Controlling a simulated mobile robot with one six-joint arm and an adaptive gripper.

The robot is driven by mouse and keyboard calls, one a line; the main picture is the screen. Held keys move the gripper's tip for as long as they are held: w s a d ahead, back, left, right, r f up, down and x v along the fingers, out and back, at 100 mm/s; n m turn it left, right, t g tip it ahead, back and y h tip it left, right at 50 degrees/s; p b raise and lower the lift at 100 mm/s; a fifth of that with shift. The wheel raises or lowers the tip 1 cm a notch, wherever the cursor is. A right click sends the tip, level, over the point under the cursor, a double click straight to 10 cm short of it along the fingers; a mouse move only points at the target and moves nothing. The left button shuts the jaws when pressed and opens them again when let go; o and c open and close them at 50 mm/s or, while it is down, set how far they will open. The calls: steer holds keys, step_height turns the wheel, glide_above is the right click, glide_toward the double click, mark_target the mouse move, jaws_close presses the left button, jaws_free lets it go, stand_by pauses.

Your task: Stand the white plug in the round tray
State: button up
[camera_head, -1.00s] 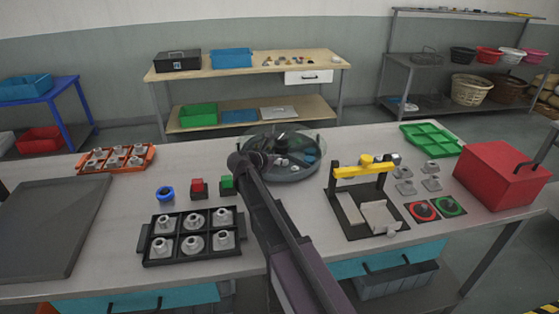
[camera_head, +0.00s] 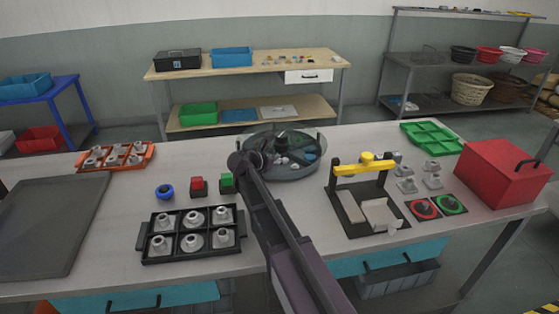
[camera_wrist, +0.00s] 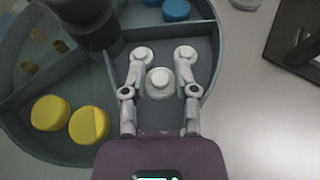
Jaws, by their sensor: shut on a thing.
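The round grey tray (camera_head: 300,176) stands at the back middle of the table, split into compartments around a dark centre post. In the wrist view, its rim and dividers (camera_wrist: 209,92) surround my gripper (camera_wrist: 160,80). The white plug (camera_wrist: 159,84) is between my fingers, round top toward the camera, over one grey compartment. My gripper is shut on it. Whether its base touches the tray floor I cannot tell. Two round white shapes show at the fingertips. In the head view my arm hides the near left of the tray, and the held plug cannot be made out.
A yellow-barred fixture (camera_head: 362,168) stands right of the tray.

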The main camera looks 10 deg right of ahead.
mark_target(280, 168)
steer(key=shift+s+f+b, duration=0.1)
steer(key=shift+f+b, duration=1.5)
stand_by(5.9)
steer(key=o, duration=0.8)
